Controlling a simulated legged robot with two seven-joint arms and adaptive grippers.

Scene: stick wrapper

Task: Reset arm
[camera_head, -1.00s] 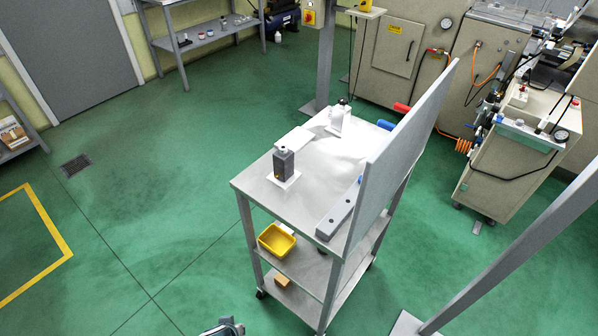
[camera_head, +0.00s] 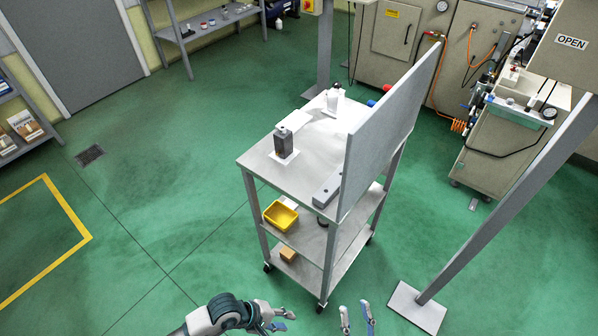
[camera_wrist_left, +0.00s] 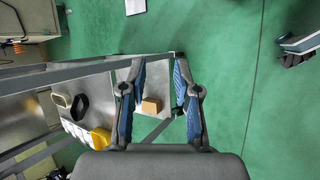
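My left gripper (camera_head: 283,320) is at the bottom of the head view, in front of the cart and over the green floor. In the left wrist view its two fingers (camera_wrist_left: 160,62) stand apart with nothing held between them. My right gripper (camera_head: 356,308) shows only as two separate fingers at the bottom edge of the head view. They are apart and no object shows between them. The rest of the right arm is out of view.
A grey cart (camera_head: 258,160) with an upright panel (camera_head: 390,125) stands ahead. A dark grey block (camera_head: 283,142) is on its top. A yellow bin (camera_head: 281,215) and a small brown box (camera_head: 288,254) are on lower shelves. A slanted post (camera_head: 510,195) stands right. Floor left of the cart is clear.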

